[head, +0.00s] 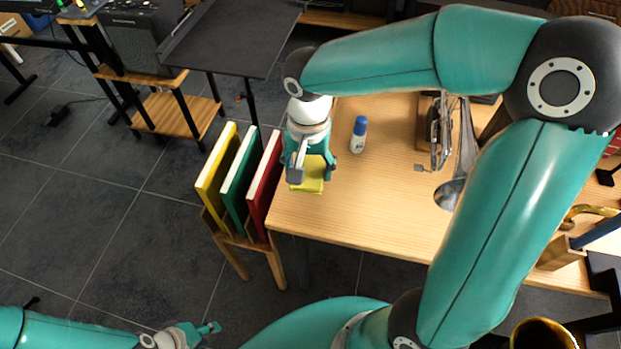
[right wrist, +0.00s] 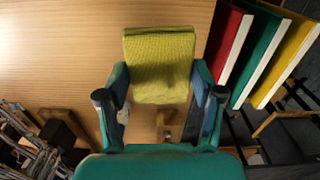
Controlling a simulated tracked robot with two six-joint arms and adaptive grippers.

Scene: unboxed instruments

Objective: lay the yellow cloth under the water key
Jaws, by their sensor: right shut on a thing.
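The yellow cloth (head: 313,178) is a flat, folded-looking piece at the left end of the wooden table. My right gripper (head: 311,166) is over it and shut on it. In the right wrist view the cloth (right wrist: 160,65) sticks out between the two fingers (right wrist: 163,92). I cannot tell whether it touches the table. A silver brass instrument (head: 440,140) lies further right on the table, with its bell (head: 450,194) toward the front. Its water key is too small to make out. My left gripper (head: 207,329) is low at the bottom left, away from the table; its opening is unclear.
A white bottle with a blue cap (head: 358,136) stands between cloth and instrument. A rack holds yellow (head: 217,172), green (head: 240,180) and red (head: 264,185) books beside the table's left end. The table front (head: 360,210) is bare. My right arm hides part of the table's right side.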

